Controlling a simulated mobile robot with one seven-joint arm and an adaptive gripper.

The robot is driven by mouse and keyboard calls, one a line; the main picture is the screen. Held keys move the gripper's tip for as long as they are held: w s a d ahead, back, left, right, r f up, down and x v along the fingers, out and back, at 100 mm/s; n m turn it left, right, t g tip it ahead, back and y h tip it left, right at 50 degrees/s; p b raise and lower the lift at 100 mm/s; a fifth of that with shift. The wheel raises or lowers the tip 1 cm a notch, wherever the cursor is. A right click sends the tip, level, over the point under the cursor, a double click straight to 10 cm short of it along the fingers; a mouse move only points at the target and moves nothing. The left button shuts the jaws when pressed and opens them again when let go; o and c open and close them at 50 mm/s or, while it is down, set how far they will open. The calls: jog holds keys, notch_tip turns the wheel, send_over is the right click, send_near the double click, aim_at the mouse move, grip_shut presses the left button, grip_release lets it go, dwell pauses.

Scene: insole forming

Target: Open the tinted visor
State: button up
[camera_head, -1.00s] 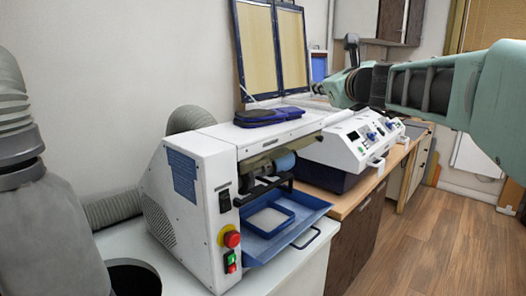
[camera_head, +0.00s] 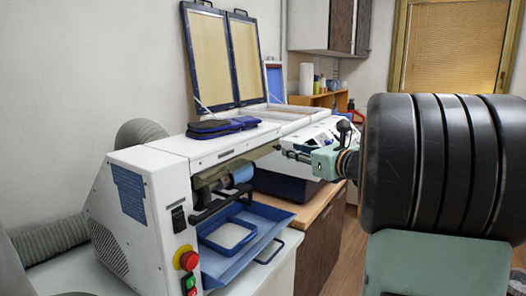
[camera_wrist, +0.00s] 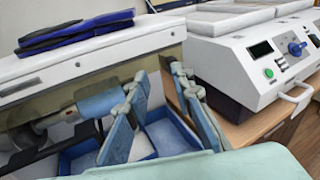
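The tinted visor appears as a dull brownish see-through strip under the front edge of the white machine top, above the blue roller (camera_head: 243,173). The visor (camera_wrist: 70,90) shows more closely at the left of the wrist view, with the roller behind and below it. My gripper (camera_head: 288,150) is just right of the machine's right end in the head view. In the wrist view its two pale blue fingers (camera_wrist: 157,75) stand apart with nothing between them. They overlap the visor's right end in the picture; I cannot tell whether they touch it.
A blue tray (camera_head: 255,254) juts out below the roller. Dark blue insoles (camera_head: 222,127) lie on the machine top. A white control box (camera_wrist: 265,65) with a handle stands to the right. Open framed panels (camera_head: 212,60) rise behind. Open floor lies right of the cabinets.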

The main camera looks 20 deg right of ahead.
aim_at(280, 148)
jog(key=s+d+f+t+y, duration=0.1)
jog(key=s+d+f, duration=0.1)
jog(key=d, duration=0.1)
jog(key=shift+m, duration=0.3)
jog(key=x, duration=1)
jog(key=shift+w+a+f+p, duration=0.1)
jog(key=shift+w+f+p, duration=0.1)
jog(key=shift+w+p, duration=0.2)
jog(key=shift+c, duration=0.7)
grip_shut()
